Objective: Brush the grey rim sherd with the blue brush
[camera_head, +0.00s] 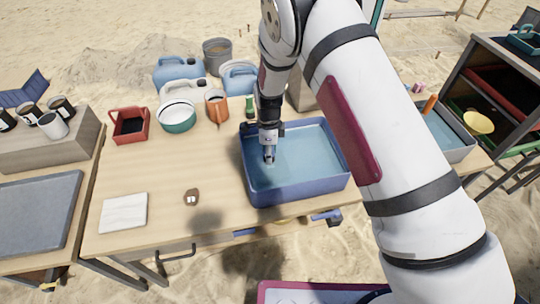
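My gripper (269,156) points down inside the blue basin (298,197), above or in its pale blue water. Its fingertips look close together, but they are too small to tell whether they are shut or hold anything. I cannot make out the grey rim sherd for certain. A small brown piece with pale spots (191,197) lies on the table left of the basin. I cannot pick out the blue brush for certain. A blue item (326,216) shows at the table's front edge, below the basin, its kind unclear.
A folded white cloth (124,213) lies at the table's front left. A red container (130,125), a green-and-white bowl (177,116) and an orange-brown jug (216,107) stand along the back. A grey tray (462,154) is at right. The table's middle left (165,168) is clear.

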